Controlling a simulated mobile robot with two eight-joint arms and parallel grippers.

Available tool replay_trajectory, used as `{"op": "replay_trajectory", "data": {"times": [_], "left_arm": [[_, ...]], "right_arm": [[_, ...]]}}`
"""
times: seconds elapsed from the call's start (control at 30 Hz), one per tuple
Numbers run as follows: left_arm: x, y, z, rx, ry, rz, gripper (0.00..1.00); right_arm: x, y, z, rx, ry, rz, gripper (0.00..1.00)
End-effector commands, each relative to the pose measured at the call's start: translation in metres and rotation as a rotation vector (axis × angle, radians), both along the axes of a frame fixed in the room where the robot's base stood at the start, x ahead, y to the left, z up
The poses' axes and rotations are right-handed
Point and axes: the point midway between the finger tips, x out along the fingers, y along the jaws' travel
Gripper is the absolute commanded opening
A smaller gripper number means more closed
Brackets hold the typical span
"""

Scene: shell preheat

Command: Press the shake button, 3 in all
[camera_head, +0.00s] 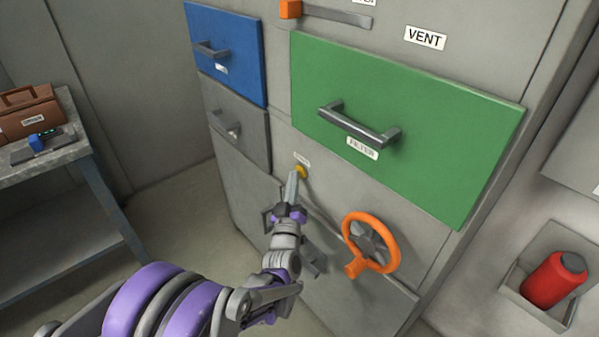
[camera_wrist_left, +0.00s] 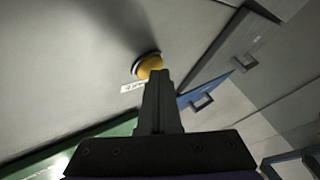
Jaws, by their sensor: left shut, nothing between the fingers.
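The shake button (camera_head: 301,171) is a small yellow round button on the grey cabinet front, below the left end of the green drawer. A small white label (camera_head: 302,160) sits just above it; its text is too small to read. My left gripper (camera_head: 294,176) is shut and empty, with its fingertips at the button. In the left wrist view the yellow button (camera_wrist_left: 149,66) shows just beyond the shut fingertips (camera_wrist_left: 158,76), which cover its lower part. I cannot tell whether the tips touch it. My right gripper is not in view.
An orange handwheel (camera_head: 371,243) sticks out right of my left gripper. The green FILTER drawer (camera_head: 440,125) has a protruding handle (camera_head: 358,124). Blue (camera_head: 232,62) and grey (camera_head: 236,128) drawers are at left. A red cylinder (camera_head: 553,281) sits in a holder at right. A bench (camera_head: 60,165) stands far left.

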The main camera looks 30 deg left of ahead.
Motion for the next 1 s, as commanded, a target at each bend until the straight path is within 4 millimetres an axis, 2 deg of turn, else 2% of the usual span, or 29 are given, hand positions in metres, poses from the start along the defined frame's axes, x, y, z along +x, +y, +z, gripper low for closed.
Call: {"op": "replay_trajectory", "data": {"times": [0.63, 1.0], "left_arm": [[0.004, -0.002, 0.000, 0.000, 0.000, 0.000, 0.00], [-0.010, 0.005, -0.001, 0.000, 0.000, 0.001, 0.00]], "right_arm": [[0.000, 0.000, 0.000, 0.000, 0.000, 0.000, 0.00], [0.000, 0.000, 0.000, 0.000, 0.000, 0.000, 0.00]]}}
